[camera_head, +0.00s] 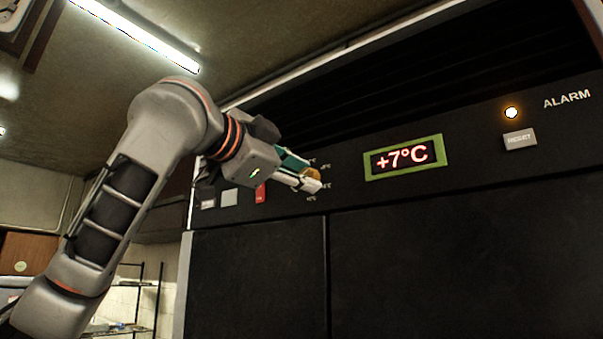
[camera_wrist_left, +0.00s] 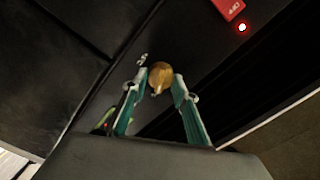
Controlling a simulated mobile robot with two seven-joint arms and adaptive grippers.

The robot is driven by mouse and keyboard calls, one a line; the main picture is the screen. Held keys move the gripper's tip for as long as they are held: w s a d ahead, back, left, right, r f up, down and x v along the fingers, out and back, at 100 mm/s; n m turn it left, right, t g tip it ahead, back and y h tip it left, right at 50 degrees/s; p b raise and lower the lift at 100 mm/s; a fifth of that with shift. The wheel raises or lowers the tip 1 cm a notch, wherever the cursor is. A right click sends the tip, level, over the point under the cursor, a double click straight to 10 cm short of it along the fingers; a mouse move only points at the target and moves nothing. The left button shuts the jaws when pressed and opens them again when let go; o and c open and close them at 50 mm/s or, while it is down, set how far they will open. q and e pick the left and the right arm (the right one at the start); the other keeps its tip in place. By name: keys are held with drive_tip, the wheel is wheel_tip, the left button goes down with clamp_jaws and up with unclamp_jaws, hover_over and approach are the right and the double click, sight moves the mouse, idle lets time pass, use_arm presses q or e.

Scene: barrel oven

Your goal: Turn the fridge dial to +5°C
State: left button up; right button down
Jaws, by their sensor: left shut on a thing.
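The fridge dial is a round brass-coloured knob (camera_head: 311,173) on the dark control panel, partly covered by my left gripper (camera_head: 304,179) in the head view. In the left wrist view the knob (camera_wrist_left: 160,77) sits between the two fingertips of my left gripper (camera_wrist_left: 162,84), which is shut on it. Small temperature marks surround the knob, partly hidden and too small to read surely. The green-framed display (camera_head: 403,157) reads +7°C in red. My right gripper is in neither view.
An orange alarm light (camera_head: 511,113) glows above a grey RESET button (camera_head: 520,139) at the panel's right. A red switch marked OFF (camera_wrist_left: 229,8) and a lit red lamp (camera_wrist_left: 242,27) show in the left wrist view. Dark fridge doors (camera_head: 258,280) lie below the panel.

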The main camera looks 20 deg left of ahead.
use_arm(q)
drive_tip(key=o, duration=0.9)
drive_tip(key=shift+o, duration=0.8)
drive_tip(key=shift+s, duration=0.15)
drive_tip(key=v, duration=1.1)
drive_tip(key=shift+s+a, duration=0.15)
drive_tip(key=shift+s, duration=0.25)
